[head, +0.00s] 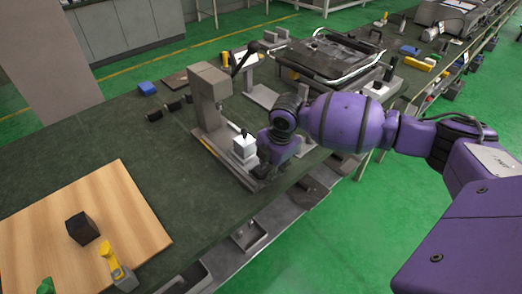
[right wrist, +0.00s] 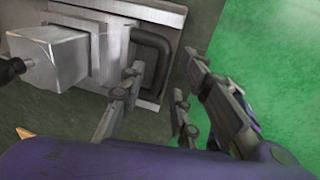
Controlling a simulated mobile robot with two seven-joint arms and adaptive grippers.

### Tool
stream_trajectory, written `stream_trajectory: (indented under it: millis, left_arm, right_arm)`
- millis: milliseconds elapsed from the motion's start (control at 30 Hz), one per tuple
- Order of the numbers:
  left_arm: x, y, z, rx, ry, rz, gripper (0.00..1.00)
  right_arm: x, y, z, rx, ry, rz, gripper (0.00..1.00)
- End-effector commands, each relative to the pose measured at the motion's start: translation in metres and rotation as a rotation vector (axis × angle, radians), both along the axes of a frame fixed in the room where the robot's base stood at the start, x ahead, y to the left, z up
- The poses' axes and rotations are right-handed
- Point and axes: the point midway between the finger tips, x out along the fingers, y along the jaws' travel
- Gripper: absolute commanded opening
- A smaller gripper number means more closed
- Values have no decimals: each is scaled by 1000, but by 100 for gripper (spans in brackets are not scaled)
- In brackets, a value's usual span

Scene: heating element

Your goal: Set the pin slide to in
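The pin slide's pale metal block (head: 245,147), with a black knob on top, sits on the base of a grey upright press (head: 208,90) in the head view. In the right wrist view the block (right wrist: 50,58) is at upper left, and a dark loop handle (right wrist: 166,52) is at the right end of its plate. My right gripper (right wrist: 165,66) is open there. One fingertip appears over the loop's opening and the other outside it, with the handle's outer bar between them. I cannot tell whether they touch it. In the head view my right gripper (head: 265,172) is beside the block, its fingers mostly hidden.
A wooden board (head: 40,225) with a dark cube (head: 82,228) and a yellow-handled part (head: 108,252) lies at lower left. A metal frame fixture (head: 325,55) stands behind my right arm. Small trays (head: 250,238) line the table's front edge. The dark tabletop left of the press is mostly clear.

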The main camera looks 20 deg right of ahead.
Motion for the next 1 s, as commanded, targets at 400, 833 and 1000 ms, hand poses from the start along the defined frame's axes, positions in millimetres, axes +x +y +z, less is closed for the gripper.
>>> stream_trajectory:
  millis: [400, 833, 1000]
  left_arm:
    - [2, 0, 1, 1, -3, -1, 60]
    - [-1, 1, -3, 2, 3, 1, 60]
    - [-6, 3, -11, 5, 13, 2, 60]
  right_arm:
    - [0, 0, 0, 0, 1, -1, 0]
    - [12, 4, 0, 1, -2, -1, 0]
    - [40, 15, -2, 2, -1, -2, 0]
